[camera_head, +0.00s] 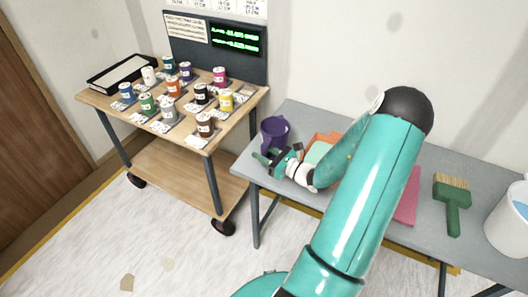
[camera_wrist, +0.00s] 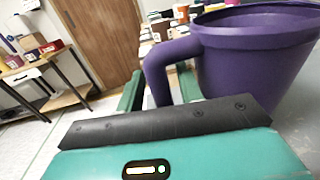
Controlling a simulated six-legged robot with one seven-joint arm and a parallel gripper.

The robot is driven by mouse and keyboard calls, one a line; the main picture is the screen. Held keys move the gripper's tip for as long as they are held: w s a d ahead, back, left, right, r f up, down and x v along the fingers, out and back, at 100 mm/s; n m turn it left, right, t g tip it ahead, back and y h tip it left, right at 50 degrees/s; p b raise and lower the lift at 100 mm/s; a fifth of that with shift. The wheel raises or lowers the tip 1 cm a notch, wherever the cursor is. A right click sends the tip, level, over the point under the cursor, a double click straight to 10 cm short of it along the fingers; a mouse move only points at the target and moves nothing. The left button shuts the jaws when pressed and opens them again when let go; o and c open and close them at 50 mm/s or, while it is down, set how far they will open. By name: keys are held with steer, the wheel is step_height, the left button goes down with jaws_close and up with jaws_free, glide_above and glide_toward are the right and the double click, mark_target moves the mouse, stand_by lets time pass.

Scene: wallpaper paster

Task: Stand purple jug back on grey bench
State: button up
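The purple jug (camera_head: 276,132) stands about upright at the left end of the grey bench (camera_head: 300,115), its open top facing up. In the wrist view the jug (camera_wrist: 255,55) fills the upper right, with its handle (camera_wrist: 157,72) toward me. My gripper (camera_head: 266,159) is at the handle side of the jug, low over the bench's left end. In the wrist view my gripper's fingers (camera_wrist: 160,90) are apart, with the handle between them. I cannot tell whether either finger touches it. The jug's base is partly hidden.
An orange tray (camera_head: 318,147) lies right of the jug, partly behind my arm. A pink item (camera_head: 408,197), a green brush (camera_head: 452,205) and a white bucket (camera_head: 508,225) are farther right. A wooden trolley (camera_head: 190,130) with several paint tins stands left of the bench.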

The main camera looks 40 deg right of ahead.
stand_by(0.3)
steer(key=v, duration=1.4)
steer(key=w+a+r+n+g+y, duration=0.1)
steer(key=a+r+n+g+y, duration=0.1)
steer(key=a+r+n+g, duration=0.45)
steer(key=w+a+r+n+g+y, duration=0.1)
steer(key=w+a+n+g, duration=0.15)
steer(key=a+n, duration=0.5)
steer(key=w+a+r+n+g+y, duration=0.1)
steer(key=a+r+n+g+y, duration=0.25)
steer(key=a, duration=0.65)
steer(key=s+a+r+n+h, duration=0.3)
steer(key=a+r+n+h, duration=0.2)
steer(key=n, duration=0.3)
steer(key=s+a+r+n+h, duration=0.4)
steer(key=a+r+n+h, duration=0.1)
steer(key=r+n, duration=0.3)
steer(key=shift+r, duration=0.3)
steer(key=shift+a+t, duration=0.15)
steer(key=shift+t, duration=0.1)
steer(key=shift+c, duration=0.5)
steer(key=shift+d, duration=0.2)
